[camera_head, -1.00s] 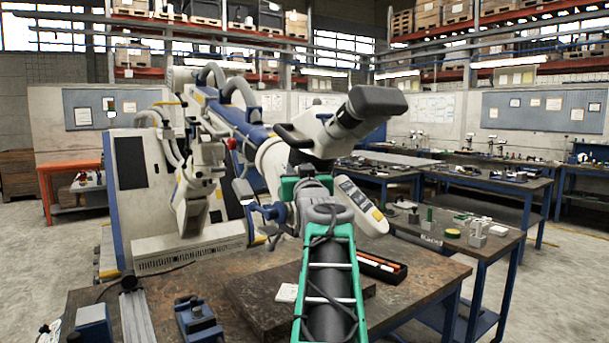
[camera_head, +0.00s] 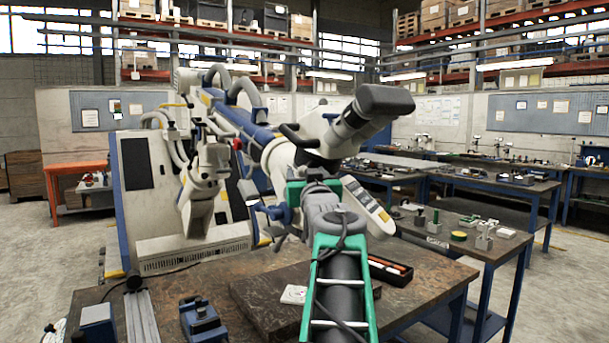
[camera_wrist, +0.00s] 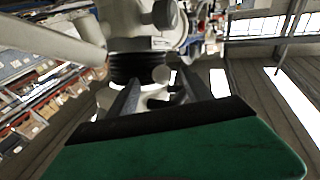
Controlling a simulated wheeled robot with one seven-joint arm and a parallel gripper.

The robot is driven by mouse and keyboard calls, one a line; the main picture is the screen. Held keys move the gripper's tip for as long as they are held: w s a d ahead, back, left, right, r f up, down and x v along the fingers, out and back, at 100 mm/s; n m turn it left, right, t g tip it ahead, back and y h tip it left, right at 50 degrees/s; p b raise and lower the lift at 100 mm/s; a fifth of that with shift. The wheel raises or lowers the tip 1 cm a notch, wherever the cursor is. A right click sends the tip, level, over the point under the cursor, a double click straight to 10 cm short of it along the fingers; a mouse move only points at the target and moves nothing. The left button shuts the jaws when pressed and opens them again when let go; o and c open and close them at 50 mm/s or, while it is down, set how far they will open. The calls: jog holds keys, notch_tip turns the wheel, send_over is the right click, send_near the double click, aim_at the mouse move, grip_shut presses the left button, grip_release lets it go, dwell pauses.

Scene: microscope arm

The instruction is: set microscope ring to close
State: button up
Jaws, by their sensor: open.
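The microscope (camera_head: 285,150) is a large white and blue floor unit with a long boom and a dark-tipped optical head (camera_head: 365,115). In the head view my green arm hides the fingers and the ring.
A dark worktable (camera_head: 190,285) stands in front, with a flat slab (camera_head: 270,310), a tray of pens (camera_head: 390,270) and blue fixtures (camera_head: 203,320) on it. A side bench (camera_head: 470,240) with small parts stands at right. Boom and handles crowd the space around my gripper.

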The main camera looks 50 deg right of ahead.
jog(key=v, duration=0.4)
jog(key=shift+s+a+b, duration=0.2)
jog(key=shift+s+b, duration=0.05)
jog(key=shift+b, duration=0.05)
